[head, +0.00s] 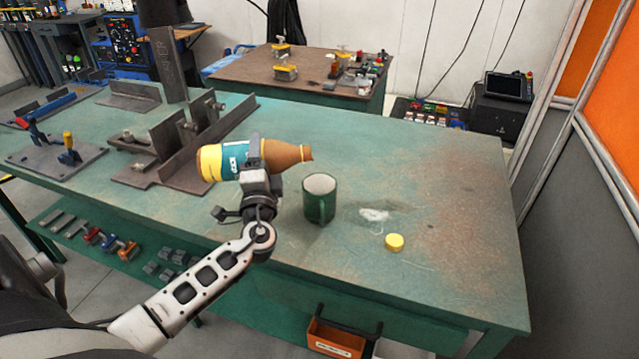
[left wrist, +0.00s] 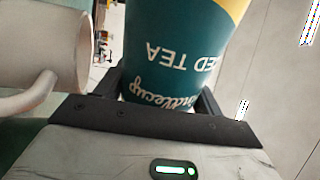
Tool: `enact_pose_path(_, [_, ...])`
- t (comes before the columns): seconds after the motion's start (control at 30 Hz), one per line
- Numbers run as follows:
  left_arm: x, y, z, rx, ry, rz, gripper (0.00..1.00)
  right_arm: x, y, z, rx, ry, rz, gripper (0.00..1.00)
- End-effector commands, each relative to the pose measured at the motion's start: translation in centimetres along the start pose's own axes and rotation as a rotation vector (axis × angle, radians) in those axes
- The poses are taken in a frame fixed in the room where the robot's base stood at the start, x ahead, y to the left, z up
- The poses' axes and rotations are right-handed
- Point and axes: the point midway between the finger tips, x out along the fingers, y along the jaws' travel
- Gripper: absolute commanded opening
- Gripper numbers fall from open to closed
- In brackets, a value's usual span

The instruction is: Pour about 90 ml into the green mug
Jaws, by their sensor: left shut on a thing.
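A brown tea bottle (head: 284,155) with a teal label and yellow base is in my left gripper (head: 257,160). My left gripper is shut around its label part and holds it nearly level, its open neck pointing right. In the left wrist view the bottle's label (left wrist: 180,50) fills the middle between the fingers. The green mug (head: 320,203) stands upright on the bench, its pale inside showing. The bottle's mouth shows just above the mug's rim in the head view, apart from it. No stream of liquid is visible. My right gripper is not in view.
A yellow cap (head: 394,242) lies on the green bench (head: 450,270), right of the mug, near a whitish patch (head: 374,215). Steel angle fixtures (head: 180,145) stand left of the bottle.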

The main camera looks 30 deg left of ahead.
Motion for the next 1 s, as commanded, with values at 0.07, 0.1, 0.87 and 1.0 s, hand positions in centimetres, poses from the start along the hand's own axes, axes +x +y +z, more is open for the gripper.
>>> enact_pose_path(0.07, [0.07,-0.18,0.04,0.006,0.001,-0.004,0.31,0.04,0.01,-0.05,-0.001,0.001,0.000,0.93])
enact_pose_path(0.1, [0.06,-0.19,0.05,0.009,0.002,-0.004,0.31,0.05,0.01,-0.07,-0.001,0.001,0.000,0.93])
enact_pose_path(0.87, [-0.05,-0.30,0.71,0.048,0.012,-0.004,0.31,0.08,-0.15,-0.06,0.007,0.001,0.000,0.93])
enact_pose_path(1.0, [-0.03,-0.31,0.83,0.058,0.015,-0.004,0.31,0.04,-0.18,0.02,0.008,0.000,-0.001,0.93])
